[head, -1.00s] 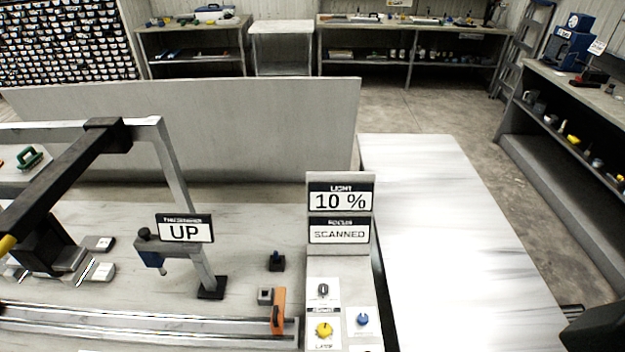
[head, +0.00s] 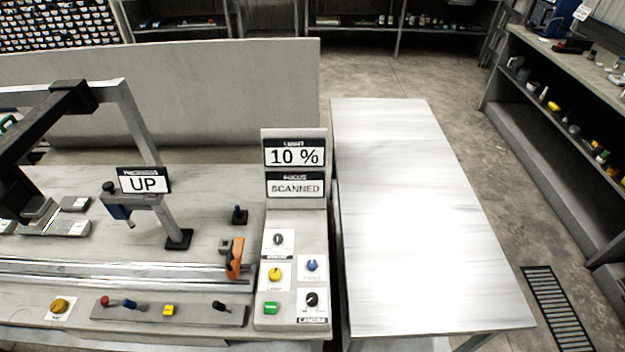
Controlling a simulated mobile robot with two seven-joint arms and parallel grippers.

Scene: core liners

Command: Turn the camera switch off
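A control panel (head: 291,262) stands at the right end of the bench. At its lower right is a black rotary knob (head: 311,299) on a white plate. The small label below it looks like "CAMERA" but is blurred. The knob's exact pointing direction is too small to tell. Above the panel, a display (head: 294,157) reads 10 % and another display (head: 296,189) reads SCANNED. Neither of my grippers is in view.
Near the black knob are a yellow knob (head: 275,274), a blue knob (head: 312,265), a grey knob (head: 278,239) and a green button (head: 271,308). A front strip (head: 190,312) carries several levers. A bare metal table (head: 410,220) stands to the right.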

